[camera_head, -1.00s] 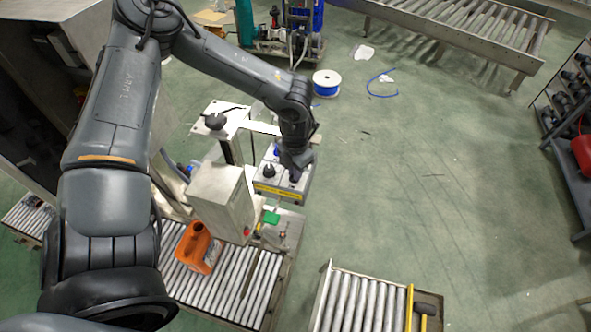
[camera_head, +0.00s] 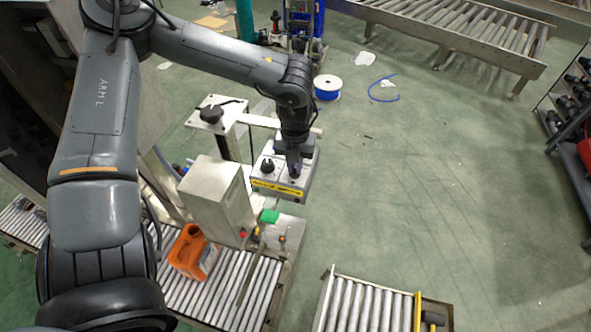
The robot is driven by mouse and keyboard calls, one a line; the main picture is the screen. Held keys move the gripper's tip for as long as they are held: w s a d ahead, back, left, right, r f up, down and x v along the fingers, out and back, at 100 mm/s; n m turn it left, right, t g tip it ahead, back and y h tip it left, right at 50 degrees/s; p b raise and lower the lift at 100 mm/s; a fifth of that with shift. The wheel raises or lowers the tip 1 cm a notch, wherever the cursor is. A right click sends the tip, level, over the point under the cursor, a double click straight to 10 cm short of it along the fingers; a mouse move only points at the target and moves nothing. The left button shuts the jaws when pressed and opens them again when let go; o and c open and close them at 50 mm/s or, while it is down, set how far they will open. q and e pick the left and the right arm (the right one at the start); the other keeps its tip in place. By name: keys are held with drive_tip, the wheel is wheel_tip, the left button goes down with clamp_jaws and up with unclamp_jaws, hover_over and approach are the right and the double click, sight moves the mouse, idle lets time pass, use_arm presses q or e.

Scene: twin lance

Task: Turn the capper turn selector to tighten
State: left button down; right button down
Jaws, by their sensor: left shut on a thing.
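The capper control box (camera_head: 281,188) is a grey box with a yellow label strip, at the centre of the head view. A black knob (camera_head: 267,167) stands on the left part of its top. My left gripper (camera_head: 294,173) points down over the right part of the box top. It is shut on a small knob there, which I take to be the turn selector; the fingers mostly hide it, so its pointer direction cannot be read. My right gripper is not in view.
The capper's metal housing (camera_head: 216,194) and a post with a top plate (camera_head: 215,113) stand left of the box. An orange jug (camera_head: 193,252) sits on the roller conveyor (camera_head: 215,294). A blue-and-white spool (camera_head: 327,87) lies behind. The green floor at right is mostly clear.

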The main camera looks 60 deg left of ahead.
use_arm(q)
drive_tip(key=n+b, duration=0.1)
drive_tip(key=n, duration=0.2)
drive_tip(key=shift+f+b, duration=0.1)
drive_tip(key=shift+b, duration=0.25)
drive_tip(key=shift+n+b, duration=0.35)
drive_tip(key=shift+n, duration=0.35)
drive_tip(key=shift+s, duration=0.1)
drive_tip(key=c, duration=1.2)
unclamp_jaws()
